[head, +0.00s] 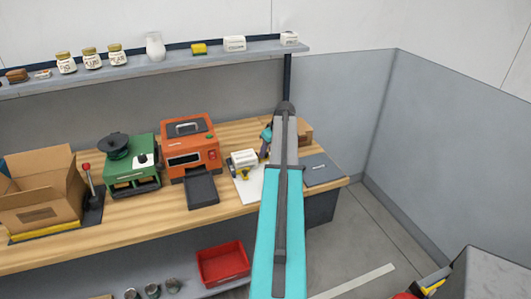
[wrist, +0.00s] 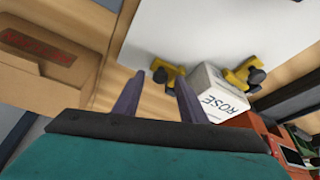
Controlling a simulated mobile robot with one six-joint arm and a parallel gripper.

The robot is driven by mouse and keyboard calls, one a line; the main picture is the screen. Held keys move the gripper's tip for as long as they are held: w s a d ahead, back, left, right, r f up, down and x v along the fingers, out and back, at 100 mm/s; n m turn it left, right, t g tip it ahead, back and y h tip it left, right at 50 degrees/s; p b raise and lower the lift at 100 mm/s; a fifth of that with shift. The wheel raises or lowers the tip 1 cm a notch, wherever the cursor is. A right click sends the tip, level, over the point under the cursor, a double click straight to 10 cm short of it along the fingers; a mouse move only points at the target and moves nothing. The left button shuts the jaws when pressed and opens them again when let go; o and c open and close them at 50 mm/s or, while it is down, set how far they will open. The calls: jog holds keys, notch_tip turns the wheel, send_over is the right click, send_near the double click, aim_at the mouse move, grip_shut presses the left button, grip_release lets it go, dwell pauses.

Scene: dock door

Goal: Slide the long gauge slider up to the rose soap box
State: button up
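The rose soap box (wrist: 214,94) is white with "ROSE" on it, on a white gauge board (wrist: 195,35) in the wrist view. It also shows in the head view (head: 244,157). Two yellow sliders with dark knobs sit by it: one (wrist: 178,69) at its left and one (wrist: 236,75) at its right. I cannot tell which is the long gauge slider, or whether either touches the box. My gripper (wrist: 160,76) is open, its purple fingers apart. The left slider shows between and beyond the fingertips; I see no grip on it. In the head view my arm partly hides the gripper.
A cardboard box (wrist: 45,68) with red print is close at the left in the wrist view. An orange machine (head: 190,143), a green machine (head: 131,165) and an open carton (head: 40,195) stand left along the bench. A grey-blue pad (head: 322,170) lies at the right end.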

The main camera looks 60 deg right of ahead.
jog(key=shift+r, duration=0.1)
jog(key=b+v, duration=0.4)
jog(key=v, duration=0.9)
jog(key=shift+s+r, duration=0.2)
jog(key=shift+r, duration=0.05)
dwell(0.4)
